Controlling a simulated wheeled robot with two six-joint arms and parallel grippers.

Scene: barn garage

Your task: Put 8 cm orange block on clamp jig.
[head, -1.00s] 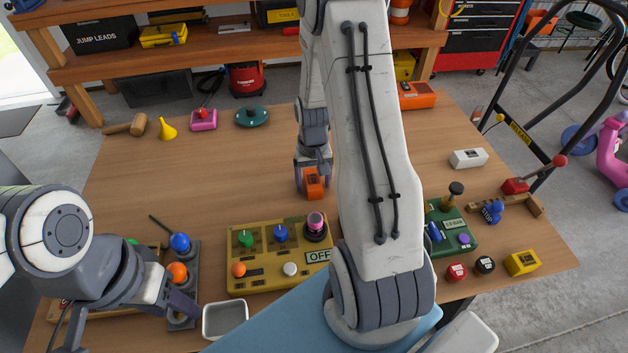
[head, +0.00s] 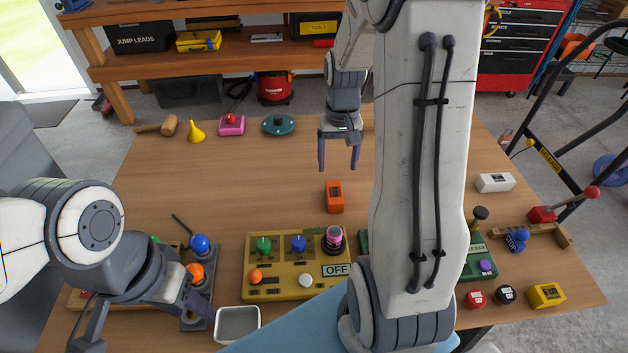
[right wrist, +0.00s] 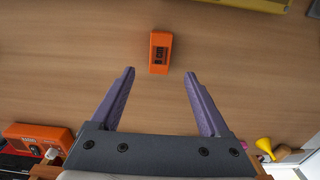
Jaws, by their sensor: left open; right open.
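The orange block (head: 334,197) sits on the wooden table behind the yellow panel. It also shows in the right wrist view (right wrist: 160,53), with dark lettering on its face. My right gripper (head: 338,168) is open and empty, above the table and apart from the block. In the right wrist view, the block lies just beyond the gap between the purple fingers (right wrist: 160,73). A wooden piece with a red block and a red-knobbed lever (head: 543,214), at the table's right edge, may be the clamp jig. My left gripper (head: 145,330) is open at the lower left.
The yellow panel (head: 255,292) with knobs and a white tray (head: 238,338) stand at the front. A green panel (head: 480,266) is partly hidden by my right arm. A white block (head: 494,182) lies at the right. The table's middle left is clear.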

